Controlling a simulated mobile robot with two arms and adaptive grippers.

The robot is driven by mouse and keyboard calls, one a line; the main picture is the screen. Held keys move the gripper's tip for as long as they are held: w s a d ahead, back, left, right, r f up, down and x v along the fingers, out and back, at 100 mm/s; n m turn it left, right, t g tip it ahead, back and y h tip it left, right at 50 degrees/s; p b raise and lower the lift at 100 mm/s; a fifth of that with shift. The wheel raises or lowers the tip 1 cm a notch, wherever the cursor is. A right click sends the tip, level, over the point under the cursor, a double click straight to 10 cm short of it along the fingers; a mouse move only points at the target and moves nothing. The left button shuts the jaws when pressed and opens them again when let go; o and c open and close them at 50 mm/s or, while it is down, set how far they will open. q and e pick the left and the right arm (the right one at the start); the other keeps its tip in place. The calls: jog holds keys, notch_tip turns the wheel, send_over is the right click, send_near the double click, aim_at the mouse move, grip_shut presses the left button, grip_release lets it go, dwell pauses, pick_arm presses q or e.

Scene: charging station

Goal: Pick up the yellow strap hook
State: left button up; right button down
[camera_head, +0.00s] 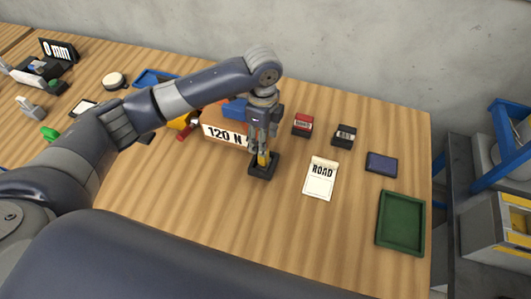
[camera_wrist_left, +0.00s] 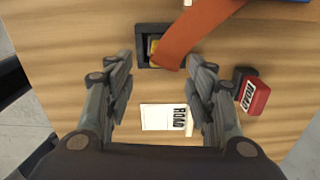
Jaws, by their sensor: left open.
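The yellow strap hook (camera_head: 262,159) stands in a small black square holder (camera_head: 264,170) in the head view, below my left gripper (camera_head: 262,145). In the left wrist view a bit of yellow of the hook (camera_wrist_left: 154,48) shows inside the black holder (camera_wrist_left: 140,45). An orange-brown strap (camera_wrist_left: 195,32) runs from the hook to the top edge and hides part of it. My left gripper (camera_wrist_left: 161,72) is open, its fingers to the left and right of the hook's lower side. Contact cannot be told. My right gripper is not in view.
The "120 N" block (camera_head: 222,133) stands just left of the holder. A white "ROAD" card (camera_head: 319,184), a red box (camera_head: 302,124), a black box (camera_head: 344,135) and a blue pad (camera_head: 381,163) lie to the right. A green tray (camera_head: 401,224) is near the right edge. The front table is clear.

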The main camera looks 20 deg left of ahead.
aim_at(264, 159)
pick_arm(q)
jog(key=shift+s+f, duration=0.15)
jog(key=shift+f, duration=0.5)
jog(key=shift+s+f, duration=0.15)
jog(key=shift+f, duration=0.45)
jog(key=shift+w+f+p, duration=0.1)
jog(key=shift+f+p, duration=0.25)
jog(key=f, duration=0.1)
jog(key=f+p, duration=0.1)
jog(key=f, duration=0.1)
jog(key=shift+w+f, duration=0.25)
jog(key=shift+f, duration=0.55)
grip_shut()
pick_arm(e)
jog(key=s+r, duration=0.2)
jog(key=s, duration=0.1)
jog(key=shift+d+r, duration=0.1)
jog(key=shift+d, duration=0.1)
